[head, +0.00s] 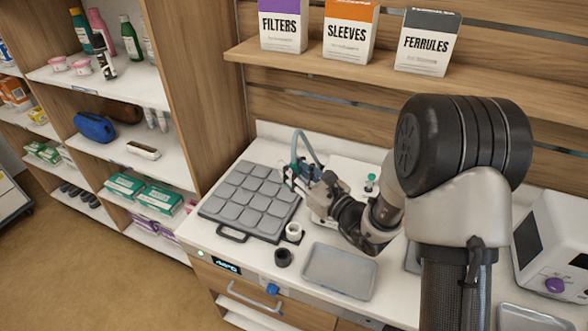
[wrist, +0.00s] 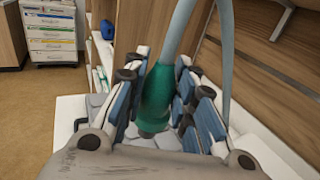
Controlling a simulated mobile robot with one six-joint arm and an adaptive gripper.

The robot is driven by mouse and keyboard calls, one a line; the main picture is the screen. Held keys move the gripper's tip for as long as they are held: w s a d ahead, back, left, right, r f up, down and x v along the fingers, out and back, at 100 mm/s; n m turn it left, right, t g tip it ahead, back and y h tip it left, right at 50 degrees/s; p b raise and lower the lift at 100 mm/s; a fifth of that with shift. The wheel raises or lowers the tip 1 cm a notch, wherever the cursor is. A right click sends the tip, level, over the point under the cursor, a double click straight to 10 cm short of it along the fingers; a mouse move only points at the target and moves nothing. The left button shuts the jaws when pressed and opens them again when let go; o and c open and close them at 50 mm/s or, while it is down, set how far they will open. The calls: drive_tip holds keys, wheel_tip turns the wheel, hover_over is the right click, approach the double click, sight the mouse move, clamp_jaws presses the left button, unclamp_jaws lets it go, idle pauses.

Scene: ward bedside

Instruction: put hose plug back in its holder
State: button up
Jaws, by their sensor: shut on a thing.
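The hose plug is a teal-green cylinder (wrist: 157,97) on a pale blue hose (head: 308,143). My gripper (head: 291,173) is shut on the plug, with its padded fingers on both sides of it in the wrist view. The plug is above the far right part of a grey gridded tray (head: 233,235), and in the head view it is mostly hidden by the fingers. A small white round cup (head: 293,232) and a dark ring-shaped cup (head: 283,257) stand in front of the tray's right corner. I cannot tell which of them, if either, is the plug's holder.
A shallow grey tray (head: 340,271) lies right of the cups. A small teal-topped piece (head: 370,182) stands behind my wrist. A shelf (head: 400,83) with boxes is above. A white device (head: 550,245) stands at the right.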

drive_tip(key=shift+f+b, duration=5.8)
drive_tip(key=shift+f, duration=1)
drive_tip(key=s+a+f+b, duration=0.2)
drive_tip(key=s, duration=0.7)
drive_tip(key=shift+a, duration=0.4)
drive_tip(key=shift+f, duration=2)
drive_tip(key=o, duration=1.1)
wheel_tip(320, 180, up, 10)
drive_tip(key=shift+f, duration=0.1)
